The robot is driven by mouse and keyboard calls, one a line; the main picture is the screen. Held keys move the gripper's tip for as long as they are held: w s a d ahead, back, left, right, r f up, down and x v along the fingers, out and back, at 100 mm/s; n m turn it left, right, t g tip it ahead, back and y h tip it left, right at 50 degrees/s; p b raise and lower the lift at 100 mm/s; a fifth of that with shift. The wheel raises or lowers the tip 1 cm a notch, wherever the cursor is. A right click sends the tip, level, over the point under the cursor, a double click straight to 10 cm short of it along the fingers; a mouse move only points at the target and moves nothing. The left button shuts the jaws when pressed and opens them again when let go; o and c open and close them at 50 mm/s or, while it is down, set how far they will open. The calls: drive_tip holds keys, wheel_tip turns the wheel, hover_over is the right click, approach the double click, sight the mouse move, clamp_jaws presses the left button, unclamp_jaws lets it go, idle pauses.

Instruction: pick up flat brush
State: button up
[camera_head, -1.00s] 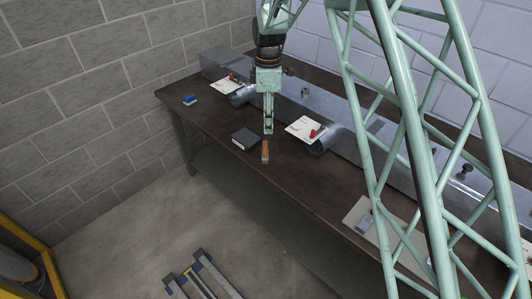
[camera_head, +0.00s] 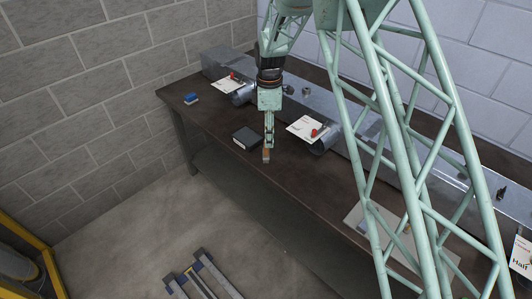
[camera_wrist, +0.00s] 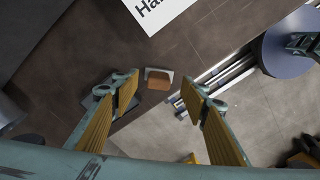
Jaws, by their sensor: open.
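The flat brush (camera_head: 266,155), with an orange-brown handle, lies on the dark workbench (camera_head: 300,182) near its front edge. My gripper (camera_head: 268,146) points down right over it and hides part of it. In the wrist view, the brush (camera_wrist: 159,80) shows as a brown block with a pale end, between and beyond the two spread fingers of my gripper (camera_wrist: 158,90). The fingers are open, with a gap on both sides of the brush. I cannot tell how far above it the fingertips are.
A dark box (camera_head: 246,138) lies just left of the brush. A blue block (camera_head: 191,99) sits at the left end. Bench right of the brush is clear.

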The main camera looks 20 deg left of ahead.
sight(266, 151)
drive_tip(key=shift+f, duration=0.55)
drive_tip(key=shift+a+f, duration=0.15)
drive_tip(key=shift+f, duration=2.45)
drive_tip(key=shift+c, duration=0.3)
drive_tip(key=c, duration=1)
drive_tip(key=shift+o, duration=0.2)
drive_tip(key=shift+r, duration=0.1)
